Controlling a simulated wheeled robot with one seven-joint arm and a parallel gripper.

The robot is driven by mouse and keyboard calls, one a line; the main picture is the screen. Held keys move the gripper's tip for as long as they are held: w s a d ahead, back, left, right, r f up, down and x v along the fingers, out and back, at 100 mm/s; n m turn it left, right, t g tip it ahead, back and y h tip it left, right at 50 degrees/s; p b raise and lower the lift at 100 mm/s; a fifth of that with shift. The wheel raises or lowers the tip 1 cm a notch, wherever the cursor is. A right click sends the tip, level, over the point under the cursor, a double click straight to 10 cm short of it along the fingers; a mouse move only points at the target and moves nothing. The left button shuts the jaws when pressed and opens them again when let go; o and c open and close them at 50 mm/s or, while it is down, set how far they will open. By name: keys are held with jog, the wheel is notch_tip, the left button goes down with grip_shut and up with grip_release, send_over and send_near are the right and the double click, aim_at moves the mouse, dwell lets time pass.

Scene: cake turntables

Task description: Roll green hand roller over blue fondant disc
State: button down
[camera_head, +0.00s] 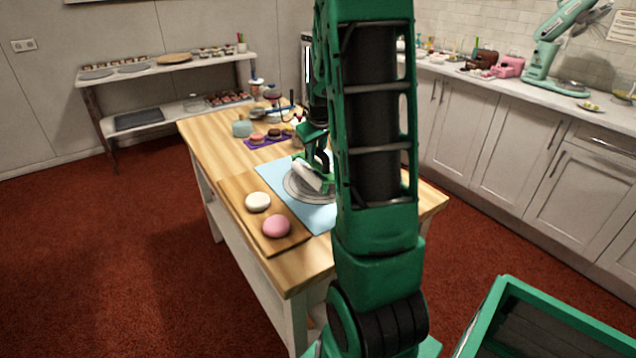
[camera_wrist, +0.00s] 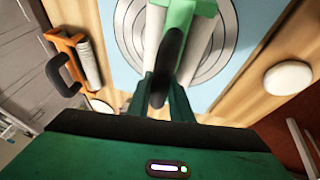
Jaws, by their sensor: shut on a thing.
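My gripper (camera_head: 316,152) is shut on the dark handle of the green hand roller (camera_wrist: 182,12). The roller's pale cylinder (camera_head: 307,176) is over a grey ringed circle (camera_head: 293,193) on a light blue sheet (camera_head: 316,217). The circle also shows in the wrist view (camera_wrist: 228,40), partly behind the roller and the fingers. I cannot tell whether the cylinder touches the surface. No separate blue disc can be made out; the blue I see is the sheet around the rings. My arm hides the right part of the sheet in the head view.
A wooden board (camera_head: 240,190) left of the sheet bears a white ball (camera_head: 258,202) and a pink ball (camera_head: 276,226). An orange roller (camera_wrist: 72,62) lies left in the wrist view. A purple tray (camera_head: 256,144) of small cakes and other items crowd the table's far end.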

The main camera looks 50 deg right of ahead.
jog(key=shift+s+f, duration=0.15)
jog(key=shift+f, duration=0.05)
jog(key=shift+s+d, duration=0.15)
jog(key=shift+d, duration=0.55)
jog(key=shift+s+d+f, duration=0.1)
jog(key=shift+d, duration=0.4)
jog(key=shift+a, duration=0.1)
jog(key=shift+a, duration=0.6)
jog(key=shift+w, duration=0.2)
